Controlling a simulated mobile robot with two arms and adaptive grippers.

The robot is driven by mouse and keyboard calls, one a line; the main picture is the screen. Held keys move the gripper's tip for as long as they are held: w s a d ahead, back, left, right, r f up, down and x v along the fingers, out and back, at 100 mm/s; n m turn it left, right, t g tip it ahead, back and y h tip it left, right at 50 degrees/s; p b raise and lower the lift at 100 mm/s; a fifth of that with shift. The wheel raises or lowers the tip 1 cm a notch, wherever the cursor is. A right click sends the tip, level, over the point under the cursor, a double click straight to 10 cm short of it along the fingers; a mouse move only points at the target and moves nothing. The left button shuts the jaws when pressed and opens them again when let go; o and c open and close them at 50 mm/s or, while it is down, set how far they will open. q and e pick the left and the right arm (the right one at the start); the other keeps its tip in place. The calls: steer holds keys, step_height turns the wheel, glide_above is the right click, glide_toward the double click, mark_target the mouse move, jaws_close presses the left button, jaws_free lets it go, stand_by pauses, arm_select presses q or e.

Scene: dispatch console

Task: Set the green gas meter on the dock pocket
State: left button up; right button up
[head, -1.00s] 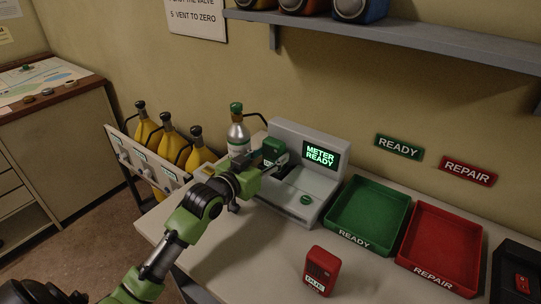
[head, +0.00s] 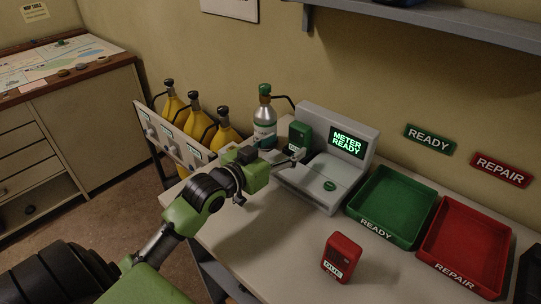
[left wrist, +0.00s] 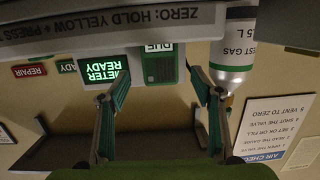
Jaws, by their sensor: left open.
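The green gas meter (head: 299,135) stands upright at the left end of the grey dock (head: 318,190), beside the lit screen (head: 347,142) reading METER READY. It appears seated in the dock pocket, though its lower edge is partly hidden. In the left wrist view, which is upside down, the meter (left wrist: 160,67) shows ahead between the spread fingers. My left gripper (head: 296,155) is open and empty, just in front of the meter and apart from it. My right gripper is not in view.
A test gas cylinder (head: 265,120) stands close left of the dock, by several yellow cylinders (head: 199,125). A red meter (head: 341,257) stands on the bench front. A green READY tray (head: 372,228) and red REPAIR tray (head: 452,268) lie right. Bare bench lies before the dock.

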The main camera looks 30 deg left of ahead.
arm_select(q)
steer(key=s+r, duration=0.1)
steer(key=s, duration=0.5)
steer(key=shift+a+b, duration=0.3)
steer(key=shift+f, duration=0.1)
